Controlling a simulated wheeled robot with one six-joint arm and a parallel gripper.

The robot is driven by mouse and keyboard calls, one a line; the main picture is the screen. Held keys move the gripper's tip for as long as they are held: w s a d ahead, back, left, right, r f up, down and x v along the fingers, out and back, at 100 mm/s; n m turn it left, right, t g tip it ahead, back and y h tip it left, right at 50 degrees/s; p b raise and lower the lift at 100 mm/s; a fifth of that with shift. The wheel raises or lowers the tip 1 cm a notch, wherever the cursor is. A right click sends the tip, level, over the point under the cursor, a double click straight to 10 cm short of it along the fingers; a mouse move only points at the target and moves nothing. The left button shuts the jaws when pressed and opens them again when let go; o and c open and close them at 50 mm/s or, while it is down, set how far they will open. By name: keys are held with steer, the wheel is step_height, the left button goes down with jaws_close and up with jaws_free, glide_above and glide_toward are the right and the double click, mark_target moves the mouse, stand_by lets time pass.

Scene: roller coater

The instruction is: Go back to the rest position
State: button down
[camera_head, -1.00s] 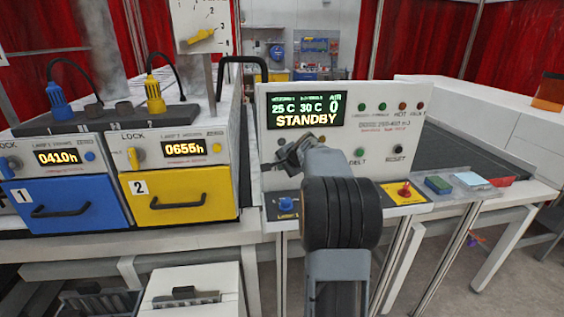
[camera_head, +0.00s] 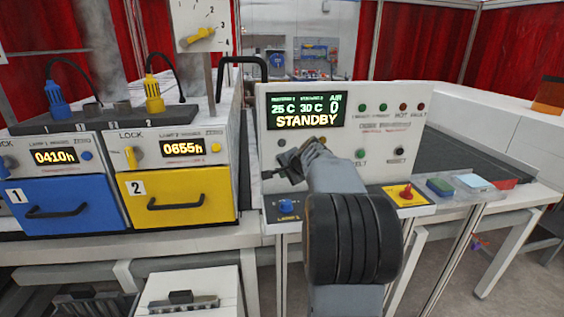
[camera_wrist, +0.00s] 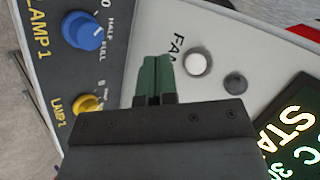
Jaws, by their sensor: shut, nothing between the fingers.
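My gripper (camera_head: 272,174) is in front of the control panel (camera_head: 345,165), left of its middle and below the lit STANDBY display (camera_head: 305,112). In the wrist view my gripper's green fingers (camera_wrist: 153,75) are together with nothing between them. They point toward the panel face between a blue knob (camera_wrist: 85,30) marked LAMP 1 and a white button (camera_wrist: 198,64) marked FAN. A yellow knob (camera_wrist: 87,103) and a dark button (camera_wrist: 235,83) also show there. Whether the fingertips touch the panel cannot be told.
A blue drawer (camera_head: 60,187) and a yellow drawer (camera_head: 200,180) are left of the panel. A red knob (camera_head: 406,191) is right of my arm. Small trays with colored blocks (camera_head: 440,187) lie farther right. A grey belt (camera_head: 470,155) runs behind them.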

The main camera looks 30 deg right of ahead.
stand_by(0.4)
steer(key=s+a+f+n+g, duration=0.1)
steer(key=f, duration=0.1)
steer(key=s+a+f+n+g, duration=0.1)
steer(key=s+f, duration=0.1)
steer(key=s+a+f+n+y, duration=0.1)
steer(key=s+f, duration=0.1)
steer(key=shift+a+n+g, duration=0.35)
steer(key=shift+n+g, duration=0.05)
steer(key=s+a+f+n+g, duration=0.2)
steer(key=s+a+n, duration=1)
steer(key=s+a, duration=0.6)
steer(key=a, duration=0.3)
steer(key=shift+s+a+f+g, duration=0.15)
steer(key=shift+a+f+g, duration=0.25)
